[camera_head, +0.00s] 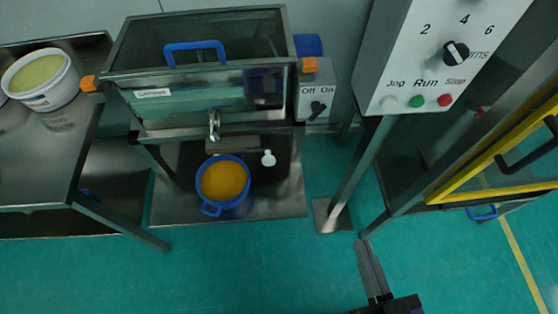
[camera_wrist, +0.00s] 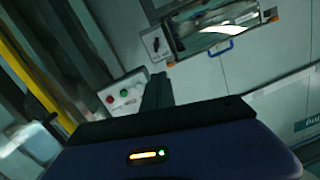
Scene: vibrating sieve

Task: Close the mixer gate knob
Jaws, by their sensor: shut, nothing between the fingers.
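The covered steel mixer-like tank (camera_head: 190,95) stands at upper left in the head view. A small metal knob or valve (camera_head: 214,124) is at its lower front; I cannot tell its exact position. The Off/On box (camera_head: 318,95) with a black rotary switch is at the tank's right. My gripper (camera_head: 364,244) is shut and empty, low in the head view, over the floor right of the tank. It is well apart from the knob. In the wrist view, the tilted tank's blue handle (camera_wrist: 220,47) shows, and the dark gripper body fills the bottom.
A blue bucket (camera_head: 206,208) with orange contents stands below the tank. A control panel (camera_head: 430,60) on a post (camera_head: 358,175) is between tank and a yellow-framed machine (camera_head: 500,148). A table with a white tub (camera_head: 66,88) is at left. Green floor in front is clear.

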